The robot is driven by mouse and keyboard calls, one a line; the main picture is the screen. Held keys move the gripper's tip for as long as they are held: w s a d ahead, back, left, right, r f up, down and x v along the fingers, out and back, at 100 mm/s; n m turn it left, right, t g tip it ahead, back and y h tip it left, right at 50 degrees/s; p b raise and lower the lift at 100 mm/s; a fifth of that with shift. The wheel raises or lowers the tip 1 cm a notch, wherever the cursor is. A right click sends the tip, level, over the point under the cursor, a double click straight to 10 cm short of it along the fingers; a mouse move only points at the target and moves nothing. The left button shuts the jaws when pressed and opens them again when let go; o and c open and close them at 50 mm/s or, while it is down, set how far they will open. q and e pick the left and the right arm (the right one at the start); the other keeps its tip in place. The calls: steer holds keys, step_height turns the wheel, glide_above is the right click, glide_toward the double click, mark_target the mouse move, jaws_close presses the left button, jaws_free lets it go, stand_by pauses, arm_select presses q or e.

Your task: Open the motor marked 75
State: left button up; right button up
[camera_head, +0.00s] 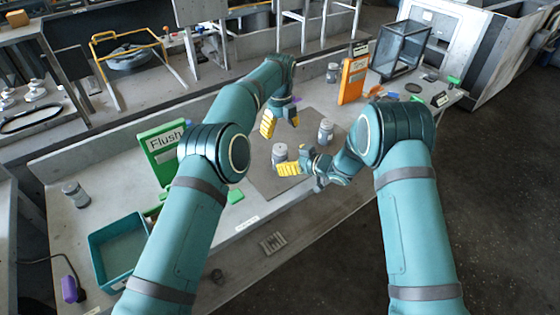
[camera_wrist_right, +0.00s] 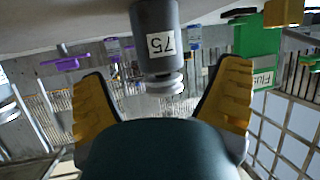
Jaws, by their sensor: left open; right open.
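A grey motor marked 75 (camera_wrist_right: 156,38) shows upside down between and beyond the fingers in the right wrist view. It appears to be the grey motor (camera_head: 279,153) standing on the grey mat (camera_head: 262,176) in the head view. My right gripper (camera_head: 293,162) is open beside it, its yellow fingers around an empty gap; it also shows in the right wrist view (camera_wrist_right: 162,95). I cannot tell whether a finger touches the motor. My left gripper (camera_head: 281,120) is open and empty above the mat, behind this motor.
Other grey motors stand right of the grippers (camera_head: 326,131), at the back (camera_head: 332,71) and far left (camera_head: 75,195). A green Flush sign (camera_head: 162,151) and a teal bin (camera_head: 96,250) are left. An orange sign (camera_head: 353,80) and glass box (camera_head: 401,48) stand at the back right.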

mark_target(279, 147)
steer(key=shift+x, duration=2.15)
steer(key=c, duration=1.3)
arm_select(q)
steer(key=shift+o, duration=0.4)
arm_select(e)
steer(key=shift+c, duration=0.5)
arm_select(q)
steer(key=shift+a+r+n+h, duration=0.25)
steer(key=shift+a+n+h, duration=0.25)
steer(key=shift+n, duration=0.6)
steer(key=a+r+n+h, duration=0.3)
steer(key=a+n, duration=0.1)
steer(key=n, duration=0.6)
steer(key=shift+t+h, duration=0.3)
steer(key=x, duration=1.2)
steer(key=shift+s+a, duration=0.1)
steer(key=shift+s, duration=0.2)
